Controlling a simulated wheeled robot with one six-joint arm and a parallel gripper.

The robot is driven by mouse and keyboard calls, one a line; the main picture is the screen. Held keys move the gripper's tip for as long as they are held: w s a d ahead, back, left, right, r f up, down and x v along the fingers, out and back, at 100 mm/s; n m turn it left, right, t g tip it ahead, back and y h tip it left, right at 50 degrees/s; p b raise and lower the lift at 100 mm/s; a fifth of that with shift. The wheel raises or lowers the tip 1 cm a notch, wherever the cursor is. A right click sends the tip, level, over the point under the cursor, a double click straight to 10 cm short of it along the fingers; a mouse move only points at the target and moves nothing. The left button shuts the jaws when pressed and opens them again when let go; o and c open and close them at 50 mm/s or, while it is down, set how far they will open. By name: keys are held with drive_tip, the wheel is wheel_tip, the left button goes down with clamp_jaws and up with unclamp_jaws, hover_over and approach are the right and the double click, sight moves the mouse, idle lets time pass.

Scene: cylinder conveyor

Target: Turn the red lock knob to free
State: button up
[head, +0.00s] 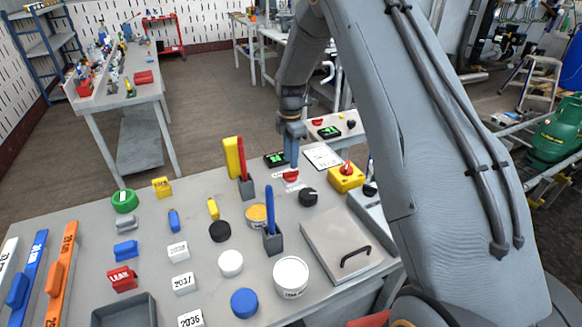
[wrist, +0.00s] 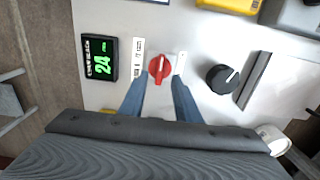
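The red lock knob (wrist: 159,67) sits on the pale grey tabletop in the wrist view, with a raised grip bar running roughly up and down in that picture. White label strips lie on both sides of it; their text is too small to read. In the head view the red knob (head: 291,176) shows just below the fingertips. My gripper (wrist: 160,88) is open, its two blue fingers apart, one on each side of the knob's near edge. I cannot tell whether either finger touches it. My gripper (head: 291,158) points down in the head view.
A black dial (wrist: 222,78) stands to the right of the knob, and a green-lit display (wrist: 103,58) reading 24 lies to the left. A yellow box (head: 346,178) with a red knob is nearby. Blocks, cylinders and upright bars crowd the table's front (head: 70,215).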

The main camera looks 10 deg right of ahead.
sight(291, 171)
drive_tip(key=shift+f+p, duration=0.8)
drive_tip(key=shift+f, duration=1.8)
drive_tip(key=shift+c, duration=0.5)
clamp_jaws()
